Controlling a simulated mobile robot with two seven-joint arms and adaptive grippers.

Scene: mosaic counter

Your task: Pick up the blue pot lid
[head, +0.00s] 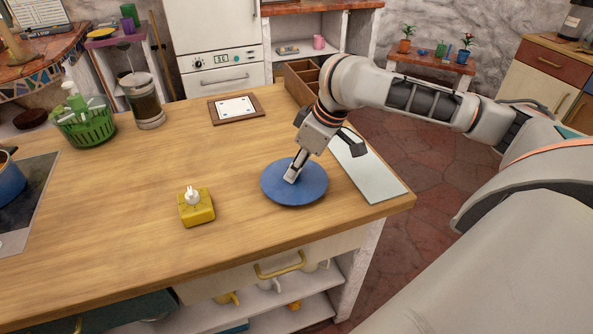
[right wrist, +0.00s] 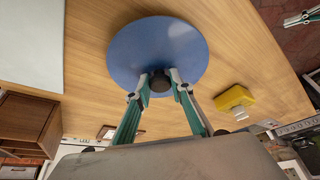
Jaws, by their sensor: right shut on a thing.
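The blue pot lid (head: 308,190) is a round flat disc over the wooden counter, near its right end. My right gripper (head: 293,172) comes down over its middle, and the fingers hide the knob in the head view. In the right wrist view the lid (right wrist: 150,45) fills the top middle. There both fingers of my right gripper (right wrist: 160,82) are closed on its dark knob. I cannot tell whether the lid touches the counter. My left gripper does not show in the head view.
A yellow box (head: 197,208) with a white top stands left of the lid. A pale board (head: 375,175) lies to the right near the counter edge. A wooden divided box (head: 300,85) and a framed tile (head: 237,108) are behind. The counter's left middle is clear.

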